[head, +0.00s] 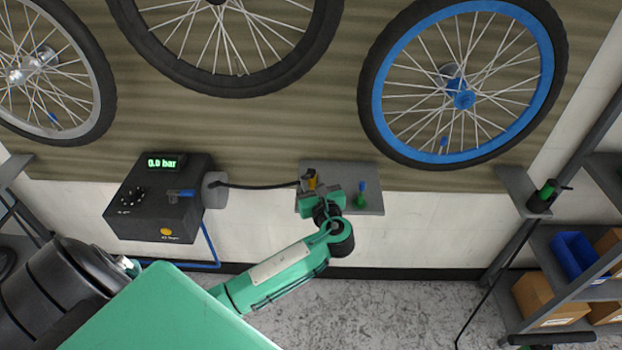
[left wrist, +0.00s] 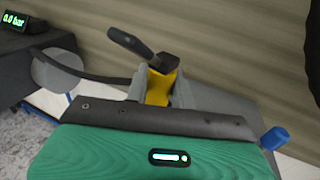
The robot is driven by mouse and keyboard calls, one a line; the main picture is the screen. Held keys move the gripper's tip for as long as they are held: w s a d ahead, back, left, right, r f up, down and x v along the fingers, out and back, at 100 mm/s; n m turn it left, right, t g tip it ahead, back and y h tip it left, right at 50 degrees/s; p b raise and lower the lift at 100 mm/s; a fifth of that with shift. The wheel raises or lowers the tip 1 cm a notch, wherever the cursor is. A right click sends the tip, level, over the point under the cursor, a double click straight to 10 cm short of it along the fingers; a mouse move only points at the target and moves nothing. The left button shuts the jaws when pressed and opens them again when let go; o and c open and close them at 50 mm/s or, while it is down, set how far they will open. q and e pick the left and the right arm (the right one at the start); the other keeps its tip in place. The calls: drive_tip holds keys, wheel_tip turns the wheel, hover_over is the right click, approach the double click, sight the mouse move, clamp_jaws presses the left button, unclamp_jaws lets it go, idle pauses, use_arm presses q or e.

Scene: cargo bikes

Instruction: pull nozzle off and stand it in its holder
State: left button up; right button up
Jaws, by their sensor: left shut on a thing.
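My left gripper (head: 314,190) is shut on the nozzle (head: 310,179), a yellow body with a black lever, over the left part of a small grey wall shelf (head: 372,203). In the left wrist view the nozzle (left wrist: 159,87) sits between the two grey fingers, its lever pointing up and left. The black hose (head: 255,186) runs from it to the inflator box. The nozzle's lower end is hidden, so I cannot tell whether it touches anything below. I cannot identify the holder with certainty.
The dark inflator box (head: 150,217) at left reads 0.0 bar. Wheels hang above, including a blue-rimmed one (head: 378,83). A grey bracket (head: 518,183) at right bears a green and black item (head: 544,194). Shelves at right hold a blue bin (head: 577,258) and cartons.

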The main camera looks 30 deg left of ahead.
use_arm(q)
drive_tip(key=shift+f, duration=0.35)
drive_tip(key=o, duration=1)
drive_tip(key=shift+o, duration=0.7)
drive_tip(key=shift+s+d, duration=0.1)
drive_tip(key=shift+p+v, duration=0.8)
drive_tip(key=shift+v, duration=0.4)
drive_tip(key=p+v, duration=0.3)
drive_tip(key=v, duration=0.4)
drive_tip(key=shift+d+p, duration=0.2)
drive_tip(key=shift+p, duration=0.15)
